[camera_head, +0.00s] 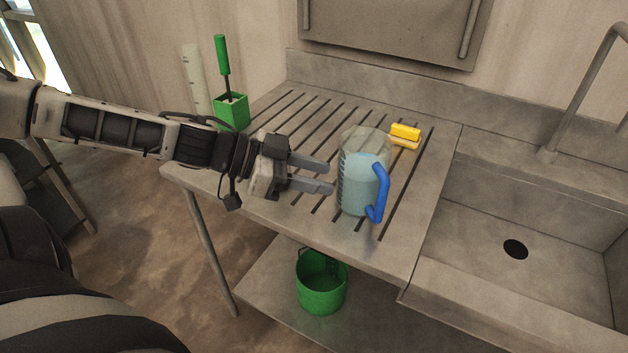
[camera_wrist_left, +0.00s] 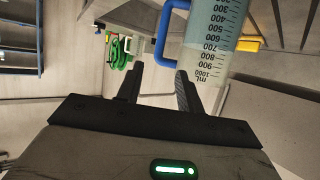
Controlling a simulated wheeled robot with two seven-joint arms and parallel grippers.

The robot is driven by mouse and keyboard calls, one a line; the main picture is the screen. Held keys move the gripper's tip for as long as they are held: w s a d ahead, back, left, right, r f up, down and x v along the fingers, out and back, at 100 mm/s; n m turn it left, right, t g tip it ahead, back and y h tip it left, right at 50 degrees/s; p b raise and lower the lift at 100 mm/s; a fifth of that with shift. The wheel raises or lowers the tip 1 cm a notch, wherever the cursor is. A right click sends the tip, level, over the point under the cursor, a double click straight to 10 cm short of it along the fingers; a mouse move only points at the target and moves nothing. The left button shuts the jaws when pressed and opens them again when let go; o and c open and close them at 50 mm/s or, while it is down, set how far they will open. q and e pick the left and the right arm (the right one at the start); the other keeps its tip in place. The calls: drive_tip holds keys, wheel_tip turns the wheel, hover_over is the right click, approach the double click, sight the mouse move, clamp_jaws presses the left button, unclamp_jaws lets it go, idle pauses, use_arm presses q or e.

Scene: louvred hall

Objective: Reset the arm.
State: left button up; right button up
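A clear measuring jug (camera_head: 354,187) with pale blue contents and a blue handle (camera_head: 381,190) stands upright on the slatted draining board. My left gripper (camera_head: 331,178) reaches in from the left, its fingers apart and empty, with the tips close to the jug's left side. The left wrist view also shows the two spread fingers (camera_wrist_left: 160,80), with nothing between them. There the jug (camera_wrist_left: 214,35), with its printed scale, is beyond and to the right of the fingers. I cannot tell whether a fingertip touches it. My right gripper is not in view.
A yellow sponge (camera_head: 405,132) lies behind the jug. A green holder (camera_head: 232,112) with a green-handled brush stands at the board's back left. A green bucket (camera_head: 321,286) sits on the lower shelf. The sink (camera_head: 555,235) and its tap (camera_head: 574,100) are at right.

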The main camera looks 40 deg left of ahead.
use_arm(q)
drive_tip(key=shift+s+a+r, duration=0.15)
drive_tip(key=shift+a+r, duration=0.05)
drive_tip(key=shift+a, duration=0.05)
idle(0.4)
drive_tip(key=s+a+f+n+t+y, duration=0.1)
drive_tip(key=s+f+n+y, duration=0.2)
drive_tip(key=f+y, duration=0.3)
drive_tip(key=s+a+f+n+t+y, duration=0.1)
drive_tip(key=s+f+n+y, duration=0.25)
drive_tip(key=f, duration=0.45)
drive_tip(key=s+d+f+n+g, duration=0.25)
drive_tip(key=s+d+g, duration=0.55)
drive_tip(key=s, duration=0.4)
drive_tip(key=w+d+f+t+h, duration=0.1)
drive_tip(key=w+d+f+t, duration=0.1)
drive_tip(key=f, duration=0.3)
drive_tip(key=w+d+f+m+t+h, duration=0.1)
drive_tip(key=w+d+f+t, duration=0.2)
drive_tip(key=f+t, duration=0.2)
drive_tip(key=shift+w+f, duration=0.3)
drive_tip(key=shift+w, duration=0.05)
